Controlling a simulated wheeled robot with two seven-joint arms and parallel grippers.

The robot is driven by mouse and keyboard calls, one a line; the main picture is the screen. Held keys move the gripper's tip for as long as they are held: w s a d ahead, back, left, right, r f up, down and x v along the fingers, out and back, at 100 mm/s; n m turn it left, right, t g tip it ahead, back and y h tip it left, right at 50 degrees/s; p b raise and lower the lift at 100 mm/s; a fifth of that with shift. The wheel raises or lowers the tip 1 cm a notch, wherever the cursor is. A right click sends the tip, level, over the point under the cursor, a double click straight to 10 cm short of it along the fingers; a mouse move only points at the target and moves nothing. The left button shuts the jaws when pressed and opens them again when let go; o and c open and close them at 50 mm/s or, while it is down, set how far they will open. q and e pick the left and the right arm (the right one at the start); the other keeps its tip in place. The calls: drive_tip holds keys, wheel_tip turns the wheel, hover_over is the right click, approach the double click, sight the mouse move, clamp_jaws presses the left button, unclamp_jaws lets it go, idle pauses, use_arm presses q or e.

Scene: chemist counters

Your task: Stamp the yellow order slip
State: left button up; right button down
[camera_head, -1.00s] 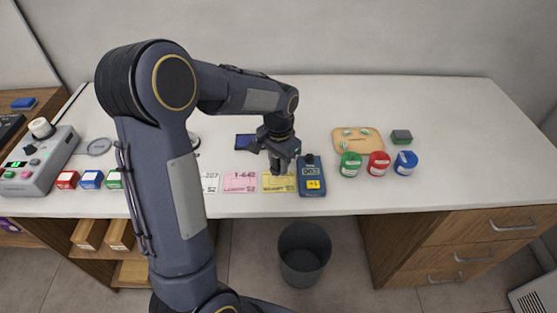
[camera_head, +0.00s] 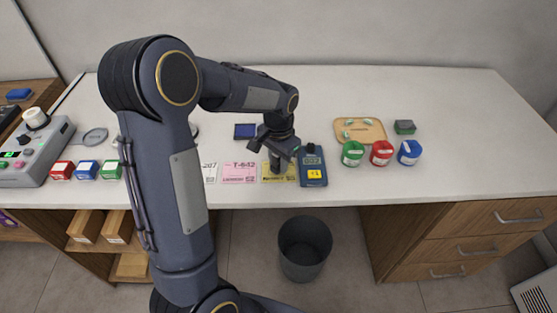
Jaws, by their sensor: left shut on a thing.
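The yellow order slip (camera_head: 289,179) lies near the front edge of the counter, right of a pink slip (camera_head: 239,173) and a white slip (camera_head: 210,173). My left gripper (camera_head: 277,154) is above the yellow slip, pointing down, and is shut on a small dark stamp (camera_head: 276,167). The stamp's lower end overlaps the slip in this view; I cannot tell whether it touches the paper. The gripper and stamp hide the slip's upper part. A dark blue pad (camera_head: 245,131) lies behind the slips. My right gripper is not in view.
Green (camera_head: 352,153), red (camera_head: 381,153) and blue (camera_head: 410,152) jars, a wooden tray (camera_head: 345,124) and a grey-green block (camera_head: 405,127) are farther right. The far-right counter is clear.

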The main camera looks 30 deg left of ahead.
use_arm(q)
drive_tip(key=shift+f+b, duration=0.35)
drive_tip(key=shift+f, duration=0.25)
idle(1.3)
drive_tip(key=shift+r+p, duration=2.85)
drive_tip(key=shift+r, duration=0.8)
